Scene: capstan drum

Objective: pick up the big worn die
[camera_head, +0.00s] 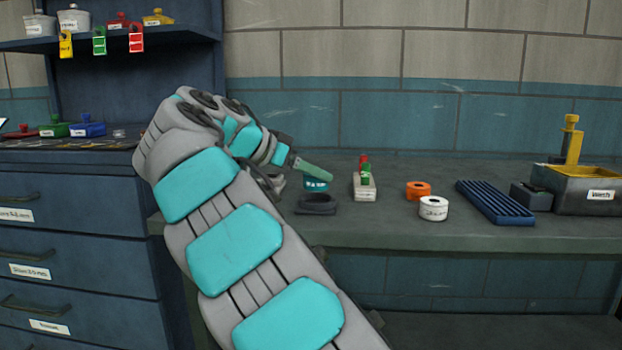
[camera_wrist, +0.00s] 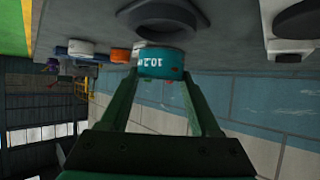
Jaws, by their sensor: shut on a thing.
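The die is a short teal cylinder with white print on its side. It shows in the head view (camera_head: 315,185) and, upside down, in the wrist view (camera_wrist: 162,66). My gripper (camera_wrist: 159,76) is shut on it, with one green finger on each side. In the head view my gripper (camera_head: 316,174) reaches in from the left, one green finger showing above the die. A dark round holder (camera_head: 316,205) stands on the bench just in front of and below the die. I cannot tell how much gap lies between them.
On the bench (camera_head: 380,232), to the right, are a pale block (camera_head: 364,187) with red and green pieces, an orange ring (camera_head: 418,190), a white ring (camera_head: 433,208), a blue ribbed tray (camera_head: 494,202) and a labelled bin (camera_head: 590,190). My arm hides the bench's left end.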

